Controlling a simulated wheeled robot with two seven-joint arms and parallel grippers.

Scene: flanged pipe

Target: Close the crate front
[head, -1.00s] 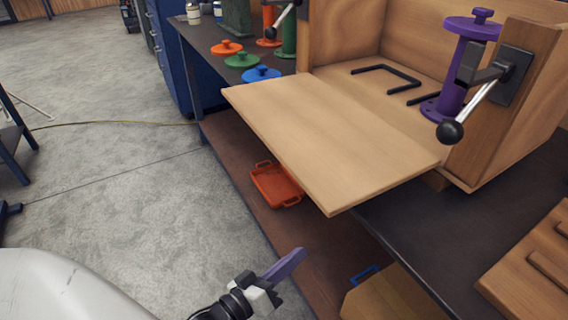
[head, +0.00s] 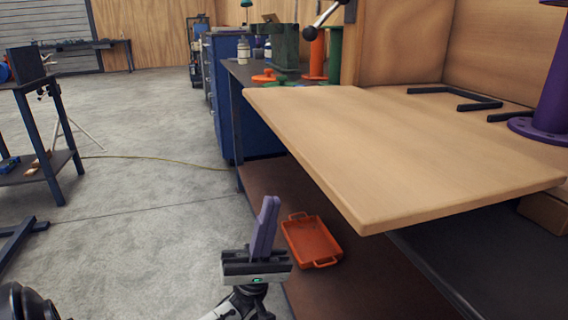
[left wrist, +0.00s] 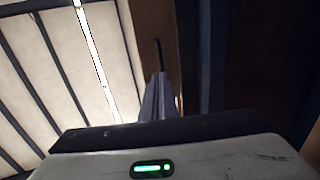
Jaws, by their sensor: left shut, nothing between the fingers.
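The crate front (head: 400,150) is a flat wooden panel. It is folded down and sticks out level past the bench's front edge. The wooden crate (head: 400,40) stands behind it on the bench, with part of a purple flanged pipe (head: 550,105) inside at the right edge of the head view. My left gripper (head: 268,205) points upward, its purple fingers together with nothing between them. It is left of the panel and lower, apart from it. In the left wrist view the fingers (left wrist: 155,98) also show closed, pointing up. My right gripper is not in view.
An orange tray (head: 312,240) sits on the lower shelf beneath the panel. A clamp lever with a black knob (head: 310,33) stands at the crate's left side. Coloured lids and a blue cabinet (head: 225,90) are behind.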

